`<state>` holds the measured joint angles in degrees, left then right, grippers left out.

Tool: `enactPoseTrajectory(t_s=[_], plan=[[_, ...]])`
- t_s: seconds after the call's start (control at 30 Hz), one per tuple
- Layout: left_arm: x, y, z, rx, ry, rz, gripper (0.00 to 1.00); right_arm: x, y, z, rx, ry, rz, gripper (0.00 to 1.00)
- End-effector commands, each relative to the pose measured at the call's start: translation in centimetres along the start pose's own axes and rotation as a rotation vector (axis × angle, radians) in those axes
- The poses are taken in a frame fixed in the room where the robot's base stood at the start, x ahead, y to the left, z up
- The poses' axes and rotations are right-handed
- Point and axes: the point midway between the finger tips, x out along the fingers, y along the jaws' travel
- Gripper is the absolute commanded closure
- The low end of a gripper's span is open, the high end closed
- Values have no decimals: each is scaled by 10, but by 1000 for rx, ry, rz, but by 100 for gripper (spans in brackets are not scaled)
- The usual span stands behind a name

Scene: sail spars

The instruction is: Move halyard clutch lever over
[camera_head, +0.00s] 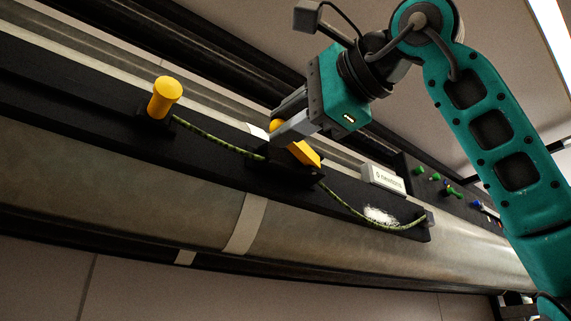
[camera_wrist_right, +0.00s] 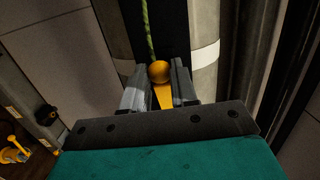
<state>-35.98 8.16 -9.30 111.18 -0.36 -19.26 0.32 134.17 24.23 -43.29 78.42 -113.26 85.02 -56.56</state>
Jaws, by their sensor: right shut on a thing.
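The halyard clutch lever (camera_head: 304,153) is yellow with a round knob at its end, and it sits on a dark clutch body (camera_head: 285,170) on the black board. My right gripper (camera_head: 273,132) is shut on the lever near its knob. In the right wrist view the orange-yellow knob (camera_wrist_right: 159,72) shows between the two grey fingers of the right gripper (camera_wrist_right: 160,84). A green flecked rope (camera_head: 215,139) runs through the clutch along the board. My left gripper is not in view.
A yellow cylindrical post (camera_head: 164,94) stands on the board to the left. A small white labelled box (camera_head: 383,178) and several green knobs (camera_head: 436,177) are to the right. A long grey spar (camera_head: 130,180) with a pale band (camera_head: 245,224) lies below the board.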

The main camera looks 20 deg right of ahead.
Motion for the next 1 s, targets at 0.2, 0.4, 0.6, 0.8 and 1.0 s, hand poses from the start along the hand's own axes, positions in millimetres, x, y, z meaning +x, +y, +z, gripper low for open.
enactPoseTrajectory(t_s=[0.2, 0.4, 0.6, 0.8, 1.0], plan=[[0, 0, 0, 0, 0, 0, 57, -14, 0, -7, 1, 3, 1, 90], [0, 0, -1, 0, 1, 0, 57, -25, 0, -11, 0, 3, 2, 90], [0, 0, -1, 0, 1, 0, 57, -26, 1, -12, 0, 3, 3, 90], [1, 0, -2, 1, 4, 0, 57, -27, 1, -12, 1, 3, 2, 90], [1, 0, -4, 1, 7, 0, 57, -36, 0, -20, 3, 4, 2, 90]])
